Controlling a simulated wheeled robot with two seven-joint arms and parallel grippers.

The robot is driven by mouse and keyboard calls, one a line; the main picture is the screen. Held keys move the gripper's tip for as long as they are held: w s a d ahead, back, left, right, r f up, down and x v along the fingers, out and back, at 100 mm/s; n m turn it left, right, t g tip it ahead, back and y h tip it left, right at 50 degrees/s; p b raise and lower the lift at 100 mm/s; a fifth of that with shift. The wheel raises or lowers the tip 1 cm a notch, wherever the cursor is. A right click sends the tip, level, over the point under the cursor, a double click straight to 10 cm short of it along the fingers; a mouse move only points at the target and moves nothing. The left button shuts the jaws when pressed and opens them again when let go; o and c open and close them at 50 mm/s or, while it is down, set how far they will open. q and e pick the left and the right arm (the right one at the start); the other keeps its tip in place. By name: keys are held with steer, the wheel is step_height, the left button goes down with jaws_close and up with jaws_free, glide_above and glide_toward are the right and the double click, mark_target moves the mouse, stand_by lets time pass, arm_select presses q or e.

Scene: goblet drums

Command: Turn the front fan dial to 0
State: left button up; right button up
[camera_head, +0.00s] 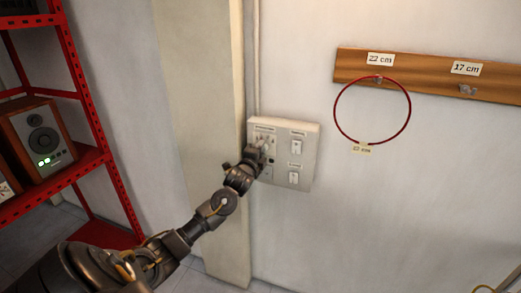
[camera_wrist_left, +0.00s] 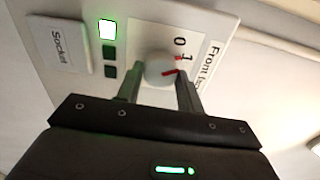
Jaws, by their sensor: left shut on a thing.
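The front fan dial (camera_wrist_left: 160,70) is a round white knob on a white wall panel, beside a partly cut-off "Front" label (camera_wrist_left: 210,62). The panel (camera_head: 310,145) also shows in the head view. My left gripper (camera_wrist_left: 160,88) has its two fingers on either side of the dial and is shut on it; it also shows in the head view (camera_head: 262,150), where it hides most of the dial. The marks 0 and 1 are printed by the dial. Red marks show on the knob and near the 1; the exact setting is hard to read. My right gripper is out of view.
The panel has two white switches (camera_head: 295,147) on its right half. A lit green indicator (camera_wrist_left: 107,29) and a "Socket" label (camera_wrist_left: 56,45) are near the dial. A red ring (camera_head: 410,105) hangs from a wooden rail (camera_head: 425,76). A red shelf (camera_head: 70,50) with a speaker (camera_head: 38,140) stands left.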

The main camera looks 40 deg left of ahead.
arm_select(q)
steer(key=shift+n+p, duration=0.9)
steer(key=shift+n, duration=2.3)
steer(key=o, duration=1)
